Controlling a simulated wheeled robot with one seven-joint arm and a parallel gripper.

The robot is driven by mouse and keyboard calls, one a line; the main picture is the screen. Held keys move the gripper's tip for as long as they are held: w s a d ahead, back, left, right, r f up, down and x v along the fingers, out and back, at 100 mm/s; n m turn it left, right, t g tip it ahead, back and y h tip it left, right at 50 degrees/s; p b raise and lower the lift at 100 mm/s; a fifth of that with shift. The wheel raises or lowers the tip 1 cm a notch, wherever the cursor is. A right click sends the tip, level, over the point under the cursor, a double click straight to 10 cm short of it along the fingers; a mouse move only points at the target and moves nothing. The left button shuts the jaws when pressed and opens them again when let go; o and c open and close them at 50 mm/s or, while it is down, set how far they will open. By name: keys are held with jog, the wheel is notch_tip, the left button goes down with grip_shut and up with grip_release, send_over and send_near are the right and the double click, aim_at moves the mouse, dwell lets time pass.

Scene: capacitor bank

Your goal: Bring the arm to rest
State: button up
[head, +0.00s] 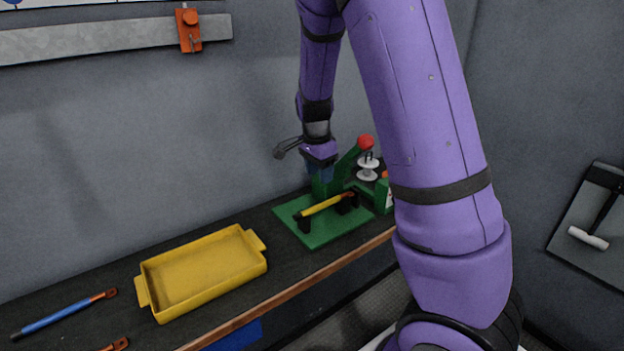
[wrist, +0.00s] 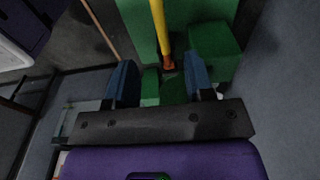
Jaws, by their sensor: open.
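My purple arm reaches over the bench in the head view, with my gripper (head: 320,170) pointing down beside the back of a green fixture (head: 338,232). In the wrist view, the two blue fingers of my gripper (wrist: 160,85) stand apart with nothing held between them. A yellow rod (wrist: 158,22) with an orange-brown end lies just beyond the fingertips. In the head view this yellow rod (head: 325,206) rests across black supports on the green plate. The fingertips are partly hidden by the fixture in the head view.
A yellow tray (head: 205,270) stands on the dark bench, with a blue rod with orange end (head: 62,314) to its left. A red knob (head: 366,142) and white spool (head: 368,167) are right of my gripper. The grey wall is close behind.

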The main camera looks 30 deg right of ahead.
jog(key=shift+r, duration=0.2)
jog(key=s+a+r+n+t+y, duration=0.1)
jog(key=s+a+r+n, duration=0.3)
jog(key=s+r, duration=0.25)
jog(key=s+a+r+n+t+y, duration=0.1)
jog(key=s+a+r+n+t, duration=0.15)
jog(key=s+r+n, duration=0.4)
jog(key=s+a+r+n+t, duration=0.1)
jog(key=s+a+r+n, duration=0.1)
jog(key=s, duration=0.4)
jog(key=s+a+r+n, duration=0.3)
jog(key=s+r+n, duration=0.2)
jog(key=s, duration=0.2)
jog(key=shift+s+a+r+t+h, duration=0.2)
jog(key=shift+s+a+t+h, duration=0.05)
jog(key=shift+t+h, duration=0.15)
jog(key=shift+w, duration=0.1)
